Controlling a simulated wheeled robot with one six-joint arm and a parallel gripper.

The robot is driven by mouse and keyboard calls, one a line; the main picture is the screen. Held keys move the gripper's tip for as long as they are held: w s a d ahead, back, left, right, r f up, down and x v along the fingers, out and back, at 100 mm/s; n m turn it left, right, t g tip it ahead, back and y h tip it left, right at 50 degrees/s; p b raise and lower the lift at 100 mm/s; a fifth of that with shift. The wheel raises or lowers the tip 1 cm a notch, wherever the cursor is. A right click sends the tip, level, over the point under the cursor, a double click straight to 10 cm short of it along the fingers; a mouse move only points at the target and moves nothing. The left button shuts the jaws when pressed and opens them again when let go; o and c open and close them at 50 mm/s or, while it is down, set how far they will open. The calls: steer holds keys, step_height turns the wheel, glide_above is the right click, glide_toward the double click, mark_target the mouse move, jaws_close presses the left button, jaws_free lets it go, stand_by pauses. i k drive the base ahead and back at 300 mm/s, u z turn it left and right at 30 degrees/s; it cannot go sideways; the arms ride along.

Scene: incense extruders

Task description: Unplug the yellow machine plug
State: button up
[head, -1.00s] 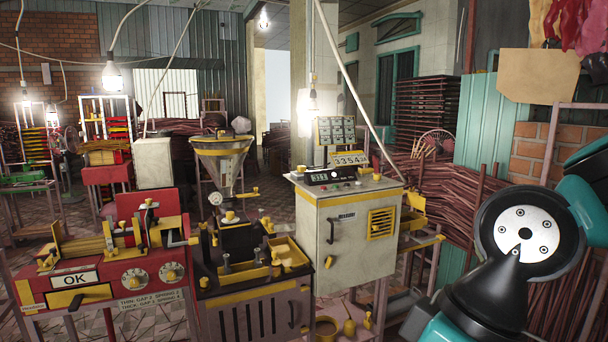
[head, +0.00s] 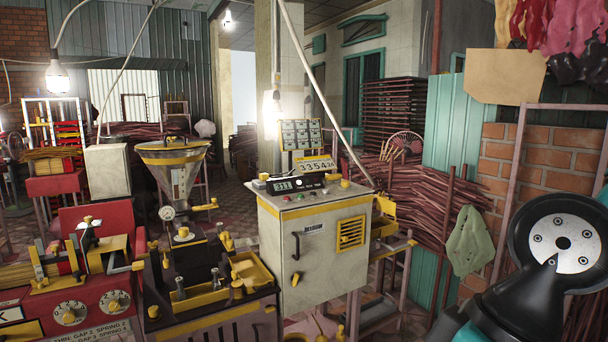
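I cannot clearly make out a yellow machine plug in the head view. The yellow-trimmed machines stand ahead: a cream control cabinet (head: 320,265) with a lit display, a dark machine with a funnel-shaped hopper (head: 176,182), and a red machine (head: 95,305) at the lower left, cut by the picture edge. A white cable (head: 279,45) runs down the pillar behind the cabinet to small fittings beside a bright lamp, too small to tell apart. Another pale cable (head: 325,95) slopes down behind the cabinet's right side. Part of my arm shows at the lower right; my gripper is out of view.
A lit bulb (head: 57,78) hangs at the upper left. Bundles of dark red sticks (head: 425,190) fill the space behind the cabinet's right side. A green cloth (head: 470,240) hangs near the brick wall (head: 540,165) at the right. The machines crowd the foreground.

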mark_target(264, 177)
steer(key=z, duration=0.55)
steer(key=i, duration=1.75)
steer(key=u, duration=0.95)
steer(key=i, duration=0.7)
steer(key=u, duration=0.85)
steer(key=i, duration=0.6)
